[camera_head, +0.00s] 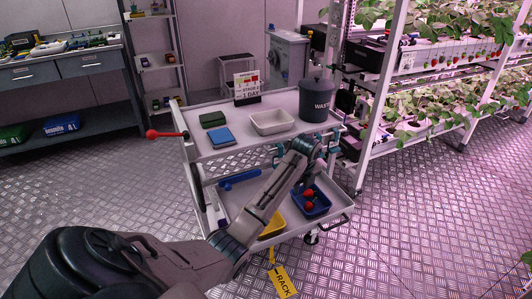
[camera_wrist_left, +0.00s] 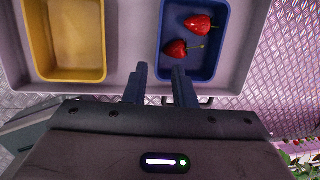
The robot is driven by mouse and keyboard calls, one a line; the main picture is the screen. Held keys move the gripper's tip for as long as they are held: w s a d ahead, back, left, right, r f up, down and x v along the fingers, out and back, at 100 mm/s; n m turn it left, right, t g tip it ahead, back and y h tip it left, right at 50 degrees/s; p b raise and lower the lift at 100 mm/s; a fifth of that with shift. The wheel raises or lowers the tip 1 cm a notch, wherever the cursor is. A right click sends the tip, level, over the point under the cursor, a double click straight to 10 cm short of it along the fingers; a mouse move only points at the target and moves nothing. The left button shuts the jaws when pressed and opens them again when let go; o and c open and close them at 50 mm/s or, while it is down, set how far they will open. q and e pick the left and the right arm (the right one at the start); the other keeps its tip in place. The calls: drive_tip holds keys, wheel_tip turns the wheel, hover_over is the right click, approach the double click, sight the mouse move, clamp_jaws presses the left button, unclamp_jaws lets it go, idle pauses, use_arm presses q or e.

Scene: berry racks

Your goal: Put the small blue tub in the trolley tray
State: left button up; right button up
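The small blue tub (camera_head: 323,211) stands upright on the lower tray (camera_head: 288,238) of the trolley and holds red strawberries. It also shows in the left wrist view (camera_wrist_left: 206,73), with two strawberries in it. My left gripper (camera_wrist_left: 160,70) is open and empty there, its two fingers apart. Its right finger is at the tub's near rim and its left finger is outside the tub; I cannot tell whether they touch it. In the head view my left arm reaches across the trolley, and its gripper (camera_head: 308,181) is over the tub. My right gripper is out of view.
A yellow tub (camera_wrist_left: 104,45) stands left of the blue one. A blue tool (camera_head: 239,180) lies behind on the lower tray. The upper tray (camera_head: 238,160) bears a white tub (camera_head: 272,122), a waste bin (camera_head: 316,100), a sign and small items. Plant racks stand right.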

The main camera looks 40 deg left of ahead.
use_arm(q)
drive_tip(key=s+d+f+n+t, duration=0.1)
drive_tip(key=s+d+f+n, duration=0.4)
drive_tip(key=s, duration=0.3)
drive_tip(key=s+d+f+n+t, duration=0.2)
drive_tip(key=s+d+f+n, duration=0.3)
drive_tip(key=s, duration=0.3)
drive_tip(key=s+d+f+n+g, duration=0.1)
drive_tip(key=s+f+n, duration=0.4)
drive_tip(key=s+f, duration=0.3)
drive_tip(key=s+d+f+n+g, duration=0.1)
drive_tip(key=s+f+n, duration=0.5)
drive_tip(key=s, duration=0.9)
wheel_tip(320, 180, down, 3)
drive_tip(key=shift+s+d+f+n+g+h, duration=0.1)
drive_tip(key=shift+s+d+n+g+h, duration=0.05)
drive_tip(key=shift+s+n+g+h, duration=0.3)
drive_tip(key=shift+w, duration=0.1)
